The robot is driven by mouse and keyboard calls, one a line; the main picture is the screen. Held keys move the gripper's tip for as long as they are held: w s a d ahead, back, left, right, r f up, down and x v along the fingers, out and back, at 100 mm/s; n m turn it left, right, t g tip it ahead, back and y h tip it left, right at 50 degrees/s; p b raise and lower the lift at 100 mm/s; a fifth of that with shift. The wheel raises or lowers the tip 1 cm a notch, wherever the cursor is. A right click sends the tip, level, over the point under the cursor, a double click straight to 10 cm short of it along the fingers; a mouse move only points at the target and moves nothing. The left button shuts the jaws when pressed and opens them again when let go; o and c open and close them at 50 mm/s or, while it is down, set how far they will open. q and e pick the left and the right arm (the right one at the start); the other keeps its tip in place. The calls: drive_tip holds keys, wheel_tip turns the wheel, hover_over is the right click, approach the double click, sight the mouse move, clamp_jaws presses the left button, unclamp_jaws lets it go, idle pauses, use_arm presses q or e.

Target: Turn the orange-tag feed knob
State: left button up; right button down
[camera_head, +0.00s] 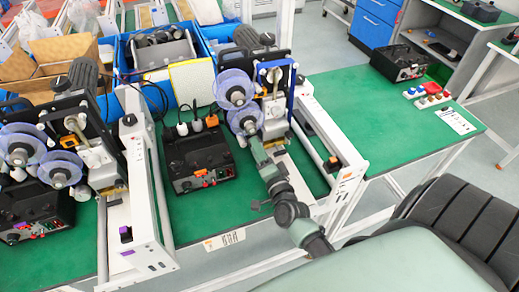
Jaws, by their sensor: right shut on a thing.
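The right coder machine (276,78) stands on the green bench with two clear bluish discs, an upper one (234,88) and a lower one (240,116). A small orange tag (333,162) shows by a dark block on its white side frame. My right gripper (249,126) reaches up from the lower right to the lower disc's hub. It is shut on a small part there, mostly hidden by the jaws; I cannot tell whether this is the orange-tag knob. My left gripper is not in view.
A second coder machine (82,120) stands at left, with a purple tag (125,232) on its frame. A black control box (195,157) with plugs sits between the machines. Blue crates (132,52) stand behind. The bench's right part (400,140) is mostly clear.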

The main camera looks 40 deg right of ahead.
drive_tip(key=c, duration=0.9)
unclamp_jaws()
drive_tip(key=b+v, duration=0.2)
drive_tip(key=v, duration=0.5)
drive_tip(key=shift+f, duration=0.15)
drive_tip(key=shift+s, duration=0.4)
